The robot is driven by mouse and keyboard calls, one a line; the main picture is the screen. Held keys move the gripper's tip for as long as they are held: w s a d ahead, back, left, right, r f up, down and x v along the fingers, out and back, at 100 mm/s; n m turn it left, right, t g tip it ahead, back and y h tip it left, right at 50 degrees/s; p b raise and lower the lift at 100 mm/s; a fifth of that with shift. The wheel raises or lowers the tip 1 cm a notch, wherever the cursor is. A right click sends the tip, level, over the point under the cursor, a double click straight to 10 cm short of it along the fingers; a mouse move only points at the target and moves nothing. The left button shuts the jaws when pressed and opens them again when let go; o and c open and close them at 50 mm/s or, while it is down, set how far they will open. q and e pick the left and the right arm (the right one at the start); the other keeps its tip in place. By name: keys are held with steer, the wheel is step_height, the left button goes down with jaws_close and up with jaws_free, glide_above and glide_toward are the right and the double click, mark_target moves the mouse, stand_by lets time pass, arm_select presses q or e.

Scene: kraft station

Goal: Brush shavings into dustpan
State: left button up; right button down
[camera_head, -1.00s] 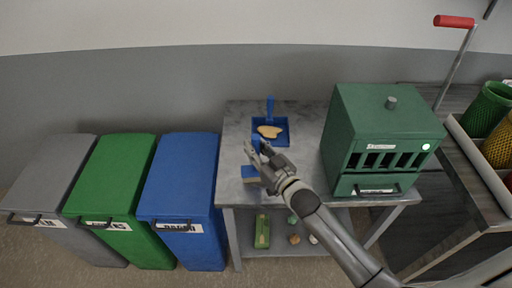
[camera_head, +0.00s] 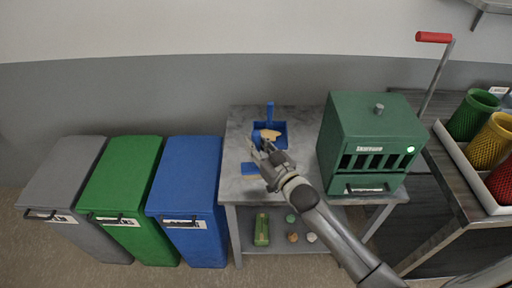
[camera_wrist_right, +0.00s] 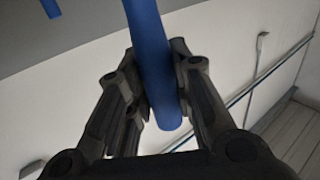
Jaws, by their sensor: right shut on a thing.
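The blue dustpan (camera_head: 283,128) lies on the grey table with its handle pointing to the back wall. Pale tan shavings (camera_head: 268,134) show over its pan area; my gripper partly hides its front. My right gripper (camera_head: 265,154) is just in front of the dustpan, shut on the blue handle of the brush (camera_head: 250,169). The brush's lower end shows left of the gripper, near the tabletop; I cannot tell whether it touches. In the right wrist view the blue handle (camera_wrist_right: 152,65) stands between both fingers (camera_wrist_right: 165,75). My left gripper is not in view.
The grey table (camera_head: 243,122) has free room left of the dustpan. A green box machine (camera_head: 372,125) stands on its right. Grey, green and blue bins (camera_head: 186,175) stand to the left. Several small items, including a green block (camera_head: 262,229), lie on the lower shelf.

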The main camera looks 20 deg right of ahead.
steer(key=shift+r+p, duration=0.6)
steer(key=shift+r, duration=0.45)
